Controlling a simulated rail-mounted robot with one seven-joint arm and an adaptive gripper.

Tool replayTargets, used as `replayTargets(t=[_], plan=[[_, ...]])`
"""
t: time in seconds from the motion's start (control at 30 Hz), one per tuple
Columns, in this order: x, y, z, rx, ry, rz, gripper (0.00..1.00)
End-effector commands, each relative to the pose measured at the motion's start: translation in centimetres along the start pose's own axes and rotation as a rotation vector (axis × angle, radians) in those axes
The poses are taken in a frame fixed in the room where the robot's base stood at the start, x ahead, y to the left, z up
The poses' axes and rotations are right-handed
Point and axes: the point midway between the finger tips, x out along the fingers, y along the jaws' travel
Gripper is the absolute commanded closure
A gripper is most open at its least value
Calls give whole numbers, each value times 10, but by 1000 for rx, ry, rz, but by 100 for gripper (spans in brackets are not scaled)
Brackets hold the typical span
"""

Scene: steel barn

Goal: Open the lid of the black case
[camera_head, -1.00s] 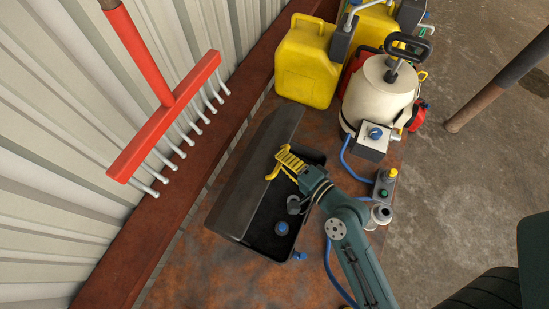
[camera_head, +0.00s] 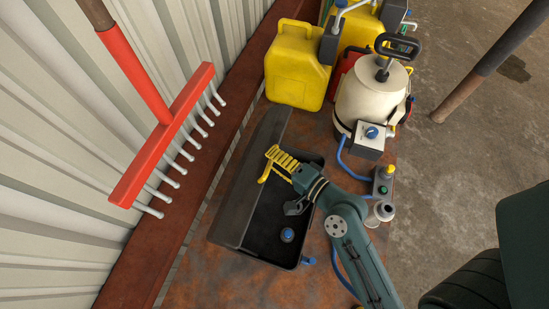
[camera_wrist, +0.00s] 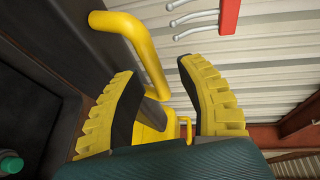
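The black case (camera_head: 262,247) sits on the rusty surface, with its dark interior showing. Its lid (camera_head: 247,185) is raised along the wall side. A yellow handle (camera_head: 264,171) is on the lid; it also shows in the wrist view (camera_wrist: 145,45). My gripper (camera_head: 280,158) is over the case at the lid's inner side, beside the handle. In the wrist view my gripper (camera_wrist: 160,95) has its yellow, black-padded fingers apart. The handle bar's lower end reaches toward the gap between them; I cannot tell whether it touches a finger.
A yellow jerrycan (camera_head: 297,65) and a cream sprayer tank (camera_head: 368,98) stand beyond the case. A red rake (camera_head: 163,135) leans by the corrugated wall (camera_head: 60,160). A button box (camera_head: 383,183) stands to the right. A post (camera_head: 485,65) rises at the right.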

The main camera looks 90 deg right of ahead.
Motion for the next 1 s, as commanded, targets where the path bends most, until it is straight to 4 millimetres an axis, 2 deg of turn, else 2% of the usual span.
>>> replayTargets(t=[0.5, 1.0], plan=[[-4, 7, 1, 5, -4, 16, 59], [-82, 4, -2, 5, 8, 9, 59]])
